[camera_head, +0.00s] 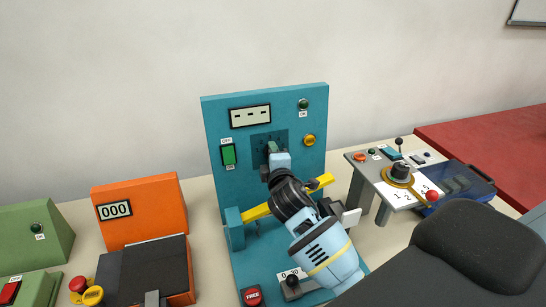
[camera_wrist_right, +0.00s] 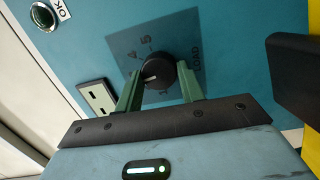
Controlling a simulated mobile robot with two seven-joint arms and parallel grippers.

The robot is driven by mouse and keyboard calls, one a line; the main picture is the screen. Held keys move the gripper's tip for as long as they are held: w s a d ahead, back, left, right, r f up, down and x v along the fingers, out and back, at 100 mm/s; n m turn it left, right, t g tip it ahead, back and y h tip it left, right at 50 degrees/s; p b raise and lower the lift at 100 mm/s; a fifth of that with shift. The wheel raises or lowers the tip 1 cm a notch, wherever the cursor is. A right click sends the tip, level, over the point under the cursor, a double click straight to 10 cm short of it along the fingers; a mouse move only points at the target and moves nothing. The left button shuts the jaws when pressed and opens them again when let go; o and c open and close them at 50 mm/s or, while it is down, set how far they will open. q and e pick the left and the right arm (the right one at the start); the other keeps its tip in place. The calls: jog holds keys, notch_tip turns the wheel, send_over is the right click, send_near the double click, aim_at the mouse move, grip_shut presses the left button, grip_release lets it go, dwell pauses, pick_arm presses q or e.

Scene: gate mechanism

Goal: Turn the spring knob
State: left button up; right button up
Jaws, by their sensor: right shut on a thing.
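The spring knob (camera_wrist_right: 157,72) is a round black knob with a white pointer mark, on a darker blue square with printed figures and the word LOAD. It sits on the upright panel of the blue gate mechanism (camera_head: 222,180). My right gripper (camera_wrist_right: 158,84) has its two green fingers on either side of the knob, shut on it. In the head view my right gripper (camera_head: 274,148) reaches the dark square and hides the knob. My left gripper is not in view.
The panel carries a display (camera_head: 250,116), a green switch (camera_head: 229,155) and a yellow button (camera_head: 309,140). A yellow bar (camera_head: 257,211) runs behind my right arm. An orange box (camera_head: 140,208) stands left, a grey control stand (camera_head: 358,158) right.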

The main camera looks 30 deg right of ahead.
jog(key=shift+m, duration=0.7)
jog(key=o, duration=1)
jog(key=shift+c, duration=0.2)
jog(key=shift+v, duration=3.95)
jog(key=shift+a, duration=0.1)
